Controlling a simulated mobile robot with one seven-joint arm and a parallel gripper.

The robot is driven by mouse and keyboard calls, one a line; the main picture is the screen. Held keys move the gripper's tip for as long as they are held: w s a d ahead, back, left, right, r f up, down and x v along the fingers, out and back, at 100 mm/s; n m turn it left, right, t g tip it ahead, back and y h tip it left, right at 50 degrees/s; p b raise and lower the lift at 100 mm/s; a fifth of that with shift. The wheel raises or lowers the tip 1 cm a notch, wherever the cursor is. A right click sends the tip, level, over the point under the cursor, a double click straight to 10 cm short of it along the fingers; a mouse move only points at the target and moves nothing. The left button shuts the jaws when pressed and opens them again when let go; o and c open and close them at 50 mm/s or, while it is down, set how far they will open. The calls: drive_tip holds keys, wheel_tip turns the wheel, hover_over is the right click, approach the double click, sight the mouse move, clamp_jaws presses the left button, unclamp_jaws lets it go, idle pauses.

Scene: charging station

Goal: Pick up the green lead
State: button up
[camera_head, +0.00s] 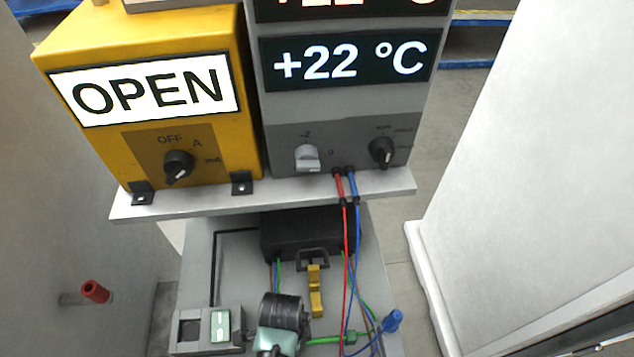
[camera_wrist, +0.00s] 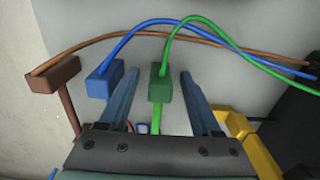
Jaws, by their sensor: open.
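The green lead ends in a green block-shaped plug (camera_wrist: 161,83). In the wrist view its cable arches from the plug's top to the right, and a green piece shows below it. My gripper (camera_wrist: 159,73) is open, with one blue-grey finger on each side of the plug in the picture. Gaps show on both sides, so it is not gripped. I cannot tell how deep the plug sits between the fingers. In the head view a green lead (camera_head: 331,339) shows low in the picture, partly hidden; my fingers are not clearly visible there.
A blue plug (camera_wrist: 105,80) is just left of my left finger, and a brown plug (camera_wrist: 53,75) lies further left. A yellow bracket (camera_wrist: 250,143) is close on the right.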

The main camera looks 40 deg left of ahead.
clamp_jaws()
idle(0.4)
